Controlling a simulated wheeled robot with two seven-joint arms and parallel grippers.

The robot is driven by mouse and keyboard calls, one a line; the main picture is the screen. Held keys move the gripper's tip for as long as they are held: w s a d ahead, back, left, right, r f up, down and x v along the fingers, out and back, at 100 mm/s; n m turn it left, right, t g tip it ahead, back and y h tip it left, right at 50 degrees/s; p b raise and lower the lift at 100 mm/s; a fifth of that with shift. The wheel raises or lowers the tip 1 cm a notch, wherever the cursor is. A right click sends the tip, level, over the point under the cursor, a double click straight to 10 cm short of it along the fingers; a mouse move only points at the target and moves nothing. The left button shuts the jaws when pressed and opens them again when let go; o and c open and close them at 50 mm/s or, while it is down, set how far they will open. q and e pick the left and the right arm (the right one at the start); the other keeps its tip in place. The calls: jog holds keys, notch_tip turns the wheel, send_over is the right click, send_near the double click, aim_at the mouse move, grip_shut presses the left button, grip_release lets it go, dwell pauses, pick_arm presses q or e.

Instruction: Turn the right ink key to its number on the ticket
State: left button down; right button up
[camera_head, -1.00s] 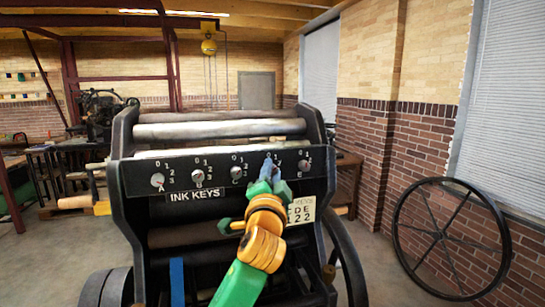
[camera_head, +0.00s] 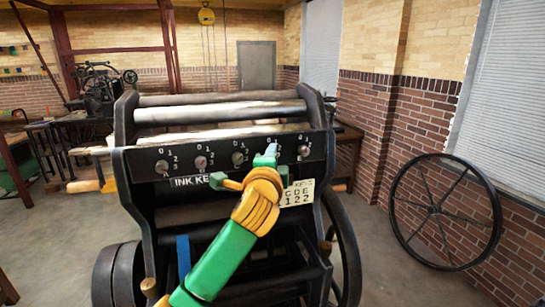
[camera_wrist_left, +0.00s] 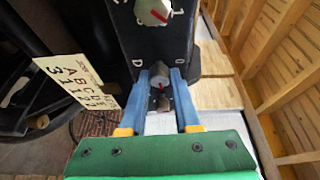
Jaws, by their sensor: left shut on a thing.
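The ink key panel (camera_head: 222,166) runs across the black press front with a row of round keys. Key A (camera_head: 162,167), key B (camera_head: 200,162), key C (camera_head: 238,158) and key E (camera_head: 304,151) show in the head view. My left gripper (camera_head: 266,157) covers key D there. In the left wrist view its blue fingers (camera_wrist_left: 160,71) are shut on key D (camera_wrist_left: 159,79), beside the letter D. The key's pointer is hard to read. The ticket (camera_head: 298,194), lettered with numbers beneath, hangs below the panel; D and E both read 2. My right gripper is out of view.
Rollers (camera_head: 221,114) lie above the panel. A large spoked wheel (camera_head: 447,212) leans at the brick wall on the right. A wooden bench (camera_head: 346,150) stands behind the press. The floor (camera_head: 395,265) right of the press is clear.

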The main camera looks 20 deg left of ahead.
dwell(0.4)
pick_arm(q)
jog(key=c, duration=0.6)
grip_release()
jog(key=shift+w+a, duration=0.1)
jog(key=shift+c, duration=0.2)
jog(key=shift+f, duration=0.1)
jog(key=s+d+b, duration=0.1)
jog(key=s+b, duration=0.2)
jog(key=s, duration=0.4)
jog(key=shift+d+b, duration=0.2)
jog(key=shift+b, duration=0.2)
jog(key=shift+w, duration=0.1)
